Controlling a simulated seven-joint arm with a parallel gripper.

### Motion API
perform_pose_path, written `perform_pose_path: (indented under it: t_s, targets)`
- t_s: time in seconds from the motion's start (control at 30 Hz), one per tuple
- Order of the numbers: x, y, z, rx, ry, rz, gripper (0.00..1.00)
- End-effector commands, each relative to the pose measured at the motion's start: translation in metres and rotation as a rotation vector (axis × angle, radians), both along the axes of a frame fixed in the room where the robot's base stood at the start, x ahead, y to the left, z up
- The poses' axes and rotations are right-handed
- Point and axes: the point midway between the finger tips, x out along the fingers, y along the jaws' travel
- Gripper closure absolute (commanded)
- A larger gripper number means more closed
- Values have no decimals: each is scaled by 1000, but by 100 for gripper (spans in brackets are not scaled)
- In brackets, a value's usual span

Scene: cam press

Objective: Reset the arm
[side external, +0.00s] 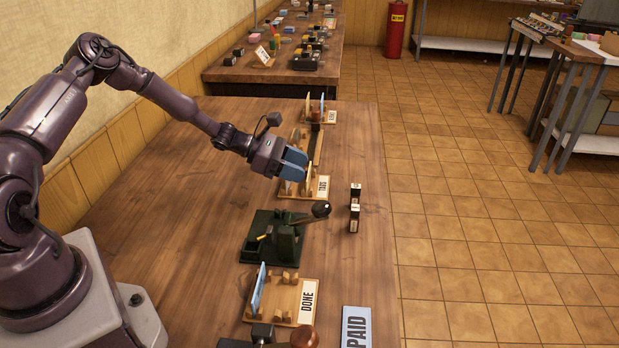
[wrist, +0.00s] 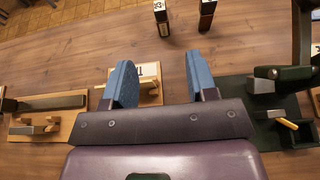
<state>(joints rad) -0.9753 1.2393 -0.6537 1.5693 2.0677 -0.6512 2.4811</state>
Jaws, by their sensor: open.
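My gripper (side external: 293,163) is open and empty, held above the wooden bench beside the rack (side external: 298,188) with the "TAGS" sign. In the wrist view its two blue fingers (wrist: 160,82) are spread apart with nothing between them. The dark green cam press (side external: 265,240) stands in front of that rack, its lever ending in a dark knob (side external: 320,209). The press also shows at the right edge of the wrist view (wrist: 262,122), partly cut off. The wooden "DONE" rack (side external: 285,303) holds an upright blue card (side external: 258,290).
Two small dark upright blocks (side external: 354,218) stand right of the press. A blue "PAID" sign (side external: 356,328) and a wooden-handled tool (side external: 304,337) are at the front. Another rack (side external: 328,117) stands farther back. The bench's left side (side external: 190,215) is clear.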

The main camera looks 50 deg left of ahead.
Motion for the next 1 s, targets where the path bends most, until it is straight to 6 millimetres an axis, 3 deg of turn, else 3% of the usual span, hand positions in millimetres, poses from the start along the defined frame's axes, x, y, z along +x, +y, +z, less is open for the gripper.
perform_pose_path:
  t_s: [0.13,0.23,0.37,0.53,0.77,0.9,1.0]
  targets:
    - [6,-1,18,-7,94,87,48]
    - [15,-4,42,-32,226,244,48]
    - [18,-5,82,-108,393,540,48]
    - [2,-6,141,-296,519,971,48]
    - [-57,-12,219,-762,563,1525,48]
    - [-111,-22,254,-1165,575,1799,48]
    - [-155,-34,269,-1494,607,1954,48]
